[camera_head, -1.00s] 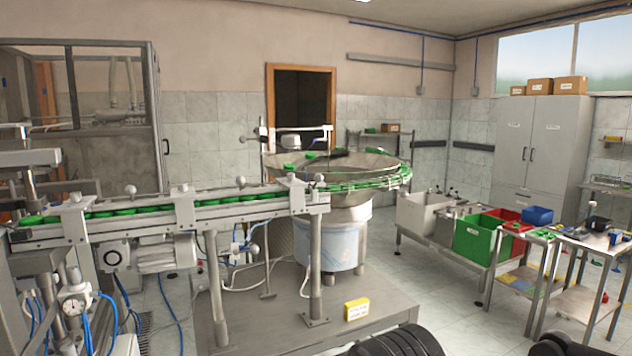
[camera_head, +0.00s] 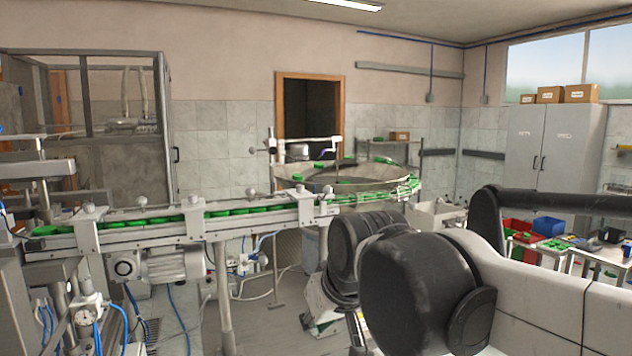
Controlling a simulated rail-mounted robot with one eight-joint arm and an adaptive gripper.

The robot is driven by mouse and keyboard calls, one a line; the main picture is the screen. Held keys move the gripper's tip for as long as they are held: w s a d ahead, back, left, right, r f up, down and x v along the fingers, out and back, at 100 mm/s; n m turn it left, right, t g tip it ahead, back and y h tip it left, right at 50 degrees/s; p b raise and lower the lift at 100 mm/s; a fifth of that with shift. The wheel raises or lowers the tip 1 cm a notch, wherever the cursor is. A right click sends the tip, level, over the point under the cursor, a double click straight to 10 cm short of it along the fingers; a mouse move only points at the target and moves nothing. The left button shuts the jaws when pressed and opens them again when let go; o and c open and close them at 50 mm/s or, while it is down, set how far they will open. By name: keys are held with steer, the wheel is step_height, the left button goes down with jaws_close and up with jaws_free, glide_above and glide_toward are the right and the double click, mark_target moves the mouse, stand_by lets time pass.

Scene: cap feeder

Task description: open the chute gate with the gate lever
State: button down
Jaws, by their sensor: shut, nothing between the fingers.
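The chute (camera_head: 170,238) is a long pale metal rail holding a row of green caps (camera_head: 235,211). It runs from the left to the wide feeder bowl (camera_head: 345,172) in the middle. Several small round grey knobs stand along the chute, one near its middle (camera_head: 251,193) and another farther left (camera_head: 141,201). I cannot tell which of them, if any, is the gate lever, nor make out the gate. My arm, with white and black links, fills the lower right in front of the bowl's stand. My gripper's fingers are not visible.
A machine frame with clear panels (camera_head: 168,120) stands at the back left. A gauge with blue hoses (camera_head: 86,315) is at the lower left. Side tables with red (camera_head: 517,226) and blue (camera_head: 549,227) bins stand at the right, partly behind my arm.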

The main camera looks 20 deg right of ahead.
steer(key=w+d+r+n+p, duration=0.15)
steer(key=w+d+r, duration=0.25)
steer(key=w+r, duration=0.85)
steer(key=w+d+r+m+p, duration=0.1)
steer(key=w+d+r+p, duration=0.3)
steer(key=w+r, duration=0.85)
steer(key=w+d+f+p, duration=0.1)
steer(key=w+d+p, duration=0.1)
steer(key=w+d, duration=0.5)
steer(key=w+d+f+n+p, duration=0.1)
steer(key=w+d+f, duration=0.1)
steer(key=w+d, duration=0.6)
steer(key=shift+w+g+y+p, duration=0.35)
steer(key=shift+w+g+y, duration=0.05)
steer(key=shift+w, duration=3.2)
steer(key=shift+n, duration=0.25)
